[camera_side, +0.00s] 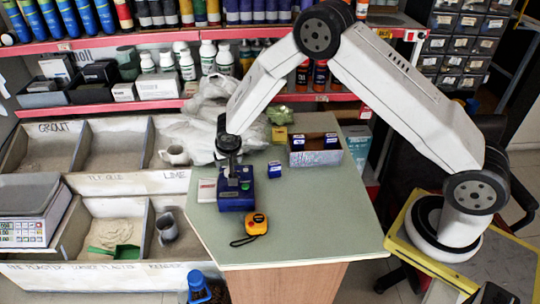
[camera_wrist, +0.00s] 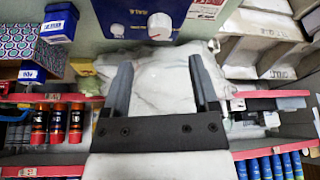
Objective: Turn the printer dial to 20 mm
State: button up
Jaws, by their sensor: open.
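The blue printer (camera_side: 237,194) stands on the green counter, left of its middle. The dial's marks are too small to read. My gripper (camera_side: 232,170) is at the printer in the side view and hides part of it. In the wrist view my gripper (camera_wrist: 160,62) is open and empty, its two dark fingers apart. The dial appears beyond the fingertips, between their lines, apart from both.
A yellow tape measure (camera_side: 256,224) lies in front of the printer. The green counter (camera_side: 325,210) is clear at front right. Shelves of bottles and bins of powder surround it.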

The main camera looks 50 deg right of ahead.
aim_at(228, 171)
jog(key=shift+x, duration=3.3)
grip_shut()
